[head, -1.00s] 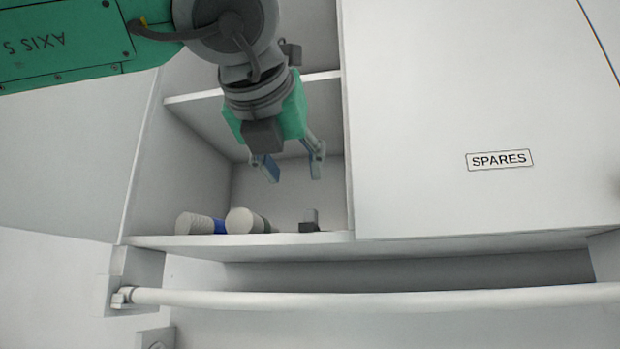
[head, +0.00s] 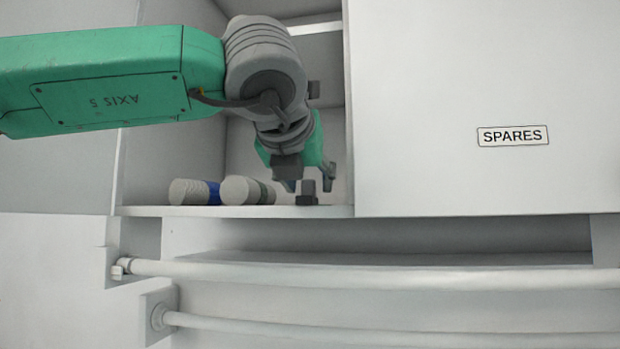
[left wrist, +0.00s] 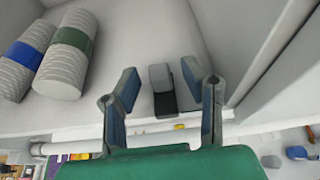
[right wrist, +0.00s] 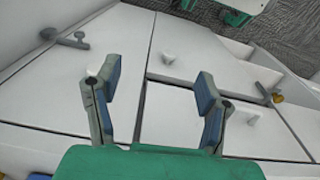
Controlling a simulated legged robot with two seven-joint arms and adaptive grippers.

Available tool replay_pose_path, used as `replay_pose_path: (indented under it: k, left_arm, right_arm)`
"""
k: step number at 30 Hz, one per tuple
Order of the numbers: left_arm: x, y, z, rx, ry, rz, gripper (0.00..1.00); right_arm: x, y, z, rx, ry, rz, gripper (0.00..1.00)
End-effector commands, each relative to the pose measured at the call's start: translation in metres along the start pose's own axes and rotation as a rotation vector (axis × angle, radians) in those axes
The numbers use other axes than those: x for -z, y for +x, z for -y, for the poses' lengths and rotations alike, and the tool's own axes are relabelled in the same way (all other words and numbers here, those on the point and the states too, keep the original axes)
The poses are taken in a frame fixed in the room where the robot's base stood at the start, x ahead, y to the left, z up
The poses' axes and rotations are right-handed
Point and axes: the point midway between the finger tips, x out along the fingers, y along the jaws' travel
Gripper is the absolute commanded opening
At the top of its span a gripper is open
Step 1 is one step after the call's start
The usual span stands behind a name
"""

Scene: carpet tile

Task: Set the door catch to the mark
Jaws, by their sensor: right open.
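A small grey block on a black base (head: 307,190), perhaps the door catch, stands at the front of the open compartment's floor. It also shows in the left wrist view (left wrist: 162,88). My left gripper (head: 309,182) is open at this block. In the left wrist view its fingers (left wrist: 160,74) lie to either side of the block, with gaps between; I cannot tell how far above it they are. My right gripper (right wrist: 160,76) is open and empty over white panels, seen only in the right wrist view. I cannot make out a mark.
Two ribbed rolls, one with a blue band (head: 190,191) and one with a green band (head: 245,190), lie left of the block. A closed SPARES door (head: 440,120) is to the right. A white rail (head: 380,273) runs below.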

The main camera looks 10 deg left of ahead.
Motion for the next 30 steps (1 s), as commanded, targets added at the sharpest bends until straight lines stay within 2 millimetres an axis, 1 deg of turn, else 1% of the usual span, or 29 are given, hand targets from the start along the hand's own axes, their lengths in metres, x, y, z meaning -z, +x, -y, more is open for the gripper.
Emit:
replay_pose_path:
  k: [3,6,14,17,18,23,27,30]
  left_arm:
    - [-0.001,0.011,0.0,0.0,0.001,0.0,0.38]
    - [0.0,0.015,0.0,0.0,0.001,0.0,0.38]
    - [0.0,0.016,0.0,0.0,0.0,0.001,0.38]
    - [0.0,0.016,0.0,0.0,0.0,0.001,0.06]
    - [0.0,0.016,0.0,0.0,0.0,0.001,0.0]
    - [0.0,0.016,0.0,0.0,0.0,0.001,0.0]
    - [0.002,0.015,0.0,0.0,-0.001,0.002,0.0]
    - [0.001,0.015,0.0,0.0,0.0,0.001,0.0]
  right_arm:
    - [0.0,-0.004,0.0,0.0,0.0,0.0,0.63]
    - [0.0,-0.005,0.0,0.0,0.0,0.0,0.63]
    - [0.0,-0.005,0.0,0.0,0.0,0.0,0.63]
    - [0.0,-0.004,0.0,0.0,0.0,0.0,0.63]
    - [0.0,-0.005,0.0,0.0,0.0,0.0,0.63]
    - [0.0,-0.003,0.0,0.0,0.0,0.0,0.63]
    - [0.0,0.004,0.0,0.0,0.0,0.0,0.63]
    - [0.0,0.003,0.0,0.0,0.0,0.0,0.63]
